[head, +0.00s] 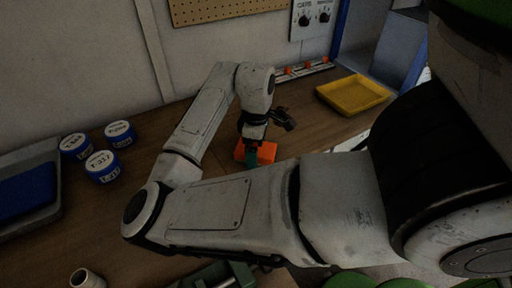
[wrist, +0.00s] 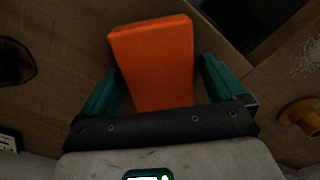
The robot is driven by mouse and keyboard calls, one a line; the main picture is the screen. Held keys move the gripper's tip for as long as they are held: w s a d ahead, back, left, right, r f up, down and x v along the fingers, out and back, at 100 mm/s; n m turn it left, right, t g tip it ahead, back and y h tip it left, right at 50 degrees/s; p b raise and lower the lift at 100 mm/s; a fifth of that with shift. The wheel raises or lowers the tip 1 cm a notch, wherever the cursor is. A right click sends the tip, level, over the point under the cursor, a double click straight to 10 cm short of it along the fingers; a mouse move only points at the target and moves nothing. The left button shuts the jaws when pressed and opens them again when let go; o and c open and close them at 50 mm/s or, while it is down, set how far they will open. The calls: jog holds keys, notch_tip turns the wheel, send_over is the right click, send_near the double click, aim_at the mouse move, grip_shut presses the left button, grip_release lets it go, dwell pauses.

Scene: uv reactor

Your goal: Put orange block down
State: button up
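The orange block (wrist: 157,62) lies between the two teal fingers of my gripper (wrist: 161,82) in the wrist view. A narrow gap shows beside the right finger, and the left fingertip is very close to the block's edge. The fingers look open around it. In the head view the orange block (head: 267,151) is low at the wooden bench top (head: 315,126), and my gripper (head: 252,158) covers part of it. Its underside is hidden, so I cannot tell for sure that it rests on the bench.
A yellow tray (head: 353,94) stands right of the block, with a rack holding small orange pieces (head: 301,72) behind. Several blue-and-white labelled tubs (head: 103,167) and a grey tray with a blue inside (head: 28,192) stand left. Bare bench lies between the tubs and my arm.

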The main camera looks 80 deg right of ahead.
notch_tip(320, 180, up, 12)
jog(key=shift+d+r+p, duration=0.15)
jog(key=shift+r+p, duration=0.05)
jog(key=shift+p, duration=0.6)
dwell(0.4)
